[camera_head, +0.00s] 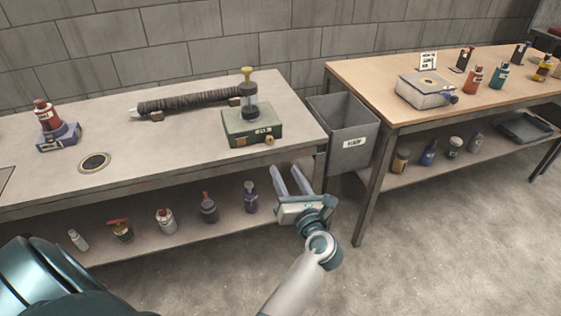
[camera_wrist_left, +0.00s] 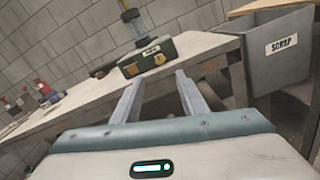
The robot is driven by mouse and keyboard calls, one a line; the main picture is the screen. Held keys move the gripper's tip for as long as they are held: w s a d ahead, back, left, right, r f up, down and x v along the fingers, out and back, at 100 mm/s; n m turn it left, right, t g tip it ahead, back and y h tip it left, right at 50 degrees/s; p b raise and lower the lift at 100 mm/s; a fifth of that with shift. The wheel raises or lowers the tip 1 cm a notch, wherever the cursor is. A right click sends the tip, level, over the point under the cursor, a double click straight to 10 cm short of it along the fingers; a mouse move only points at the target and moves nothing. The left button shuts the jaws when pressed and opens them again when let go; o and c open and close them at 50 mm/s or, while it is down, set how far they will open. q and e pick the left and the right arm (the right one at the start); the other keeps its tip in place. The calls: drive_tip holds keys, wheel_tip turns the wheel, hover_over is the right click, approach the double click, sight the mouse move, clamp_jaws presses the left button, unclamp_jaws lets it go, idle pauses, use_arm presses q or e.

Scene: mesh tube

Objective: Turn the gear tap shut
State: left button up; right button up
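A dark green box (camera_head: 240,126) stands near the right front corner of the grey table, with a clear cylinder (camera_head: 249,105) topped by a yellow knob on it. A small yellow gear-like tap (camera_head: 269,140) sits low on the box's right front. In the left wrist view the green box (camera_wrist_left: 138,67) is ahead of the fingers, with the yellow tap (camera_wrist_left: 160,59) on its front face. My left gripper (camera_head: 286,173) is open and empty, in front of the table edge, below and apart from the tap. My right gripper is not in view.
A grey scrap bin (camera_head: 343,125) hangs between the tables; it is at the right in the left wrist view (camera_wrist_left: 280,50). A dark ribbed tube (camera_head: 190,101) lies behind the box. Several bottles stand on the lower shelf (camera_head: 185,235). A wooden table (camera_head: 380,80) is at the right.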

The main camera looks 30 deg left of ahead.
use_arm(q)
drive_tip(key=v, duration=0.4)
drive_tip(key=shift+s+d, duration=0.1)
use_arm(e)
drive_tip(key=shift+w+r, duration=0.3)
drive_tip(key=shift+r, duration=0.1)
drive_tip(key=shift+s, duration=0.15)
